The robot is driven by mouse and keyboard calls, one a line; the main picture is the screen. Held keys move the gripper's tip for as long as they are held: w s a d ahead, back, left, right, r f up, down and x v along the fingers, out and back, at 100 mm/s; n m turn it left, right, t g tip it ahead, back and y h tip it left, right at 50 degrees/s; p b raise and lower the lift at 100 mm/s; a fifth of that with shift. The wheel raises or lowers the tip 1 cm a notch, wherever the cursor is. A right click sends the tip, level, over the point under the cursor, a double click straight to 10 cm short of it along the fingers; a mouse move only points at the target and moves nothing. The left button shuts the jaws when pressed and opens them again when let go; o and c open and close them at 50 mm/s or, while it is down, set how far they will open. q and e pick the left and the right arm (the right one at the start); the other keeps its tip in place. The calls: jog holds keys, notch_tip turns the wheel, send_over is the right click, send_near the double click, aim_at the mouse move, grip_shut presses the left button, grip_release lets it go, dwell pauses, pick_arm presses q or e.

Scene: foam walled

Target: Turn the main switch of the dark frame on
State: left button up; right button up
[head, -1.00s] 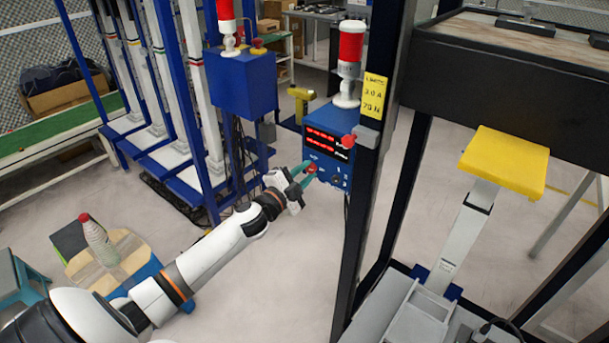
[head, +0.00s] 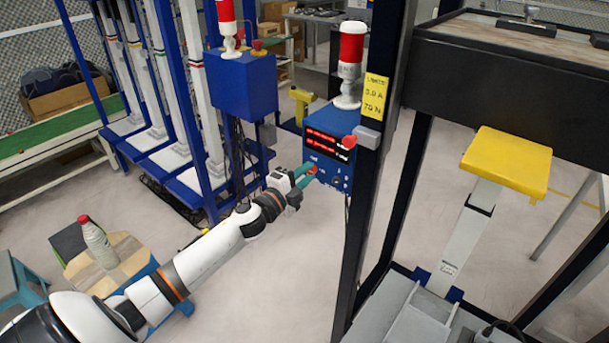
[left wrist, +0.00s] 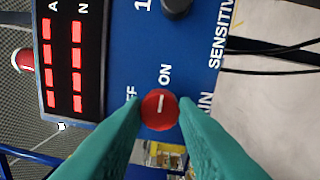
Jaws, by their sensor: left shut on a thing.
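The dark frame (head: 371,170) carries a blue control box (head: 334,128) with lit red displays. The main switch is a round red knob with a white mark; it shows in the left wrist view (left wrist: 160,110) low on the box's face. Its mark points up in that view, towards the word ON; the partly covered OFF label is to the upper left. My left gripper (head: 310,172), with teal fingers, is shut on the red knob, one finger on each side. The fingers hide part of the labels. My right gripper is not in view.
A red push button (head: 349,142) juts from the box beside the frame post, and a red-and-white beacon (head: 350,62) stands on top. A blue frame (head: 240,85) with a similar box stands to the left. A yellow pad (head: 507,161) is at the right. Floor between is clear.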

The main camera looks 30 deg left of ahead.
pick_arm(q)
jog(key=o, duration=1)
jog(key=shift+s+a+f+b, duration=0.15)
jog(key=shift+s+b, duration=0.2)
jog(key=shift+s, duration=1.65)
jog(key=shift+s+a+f+b, duration=0.1)
jog(key=shift+s+b, duration=0.25)
jog(key=shift+s, duration=1.65)
jog(key=shift+s+a+f+b, duration=0.15)
jog(key=shift+s+b, duration=0.2)
jog(key=shift+s, duration=1.65)
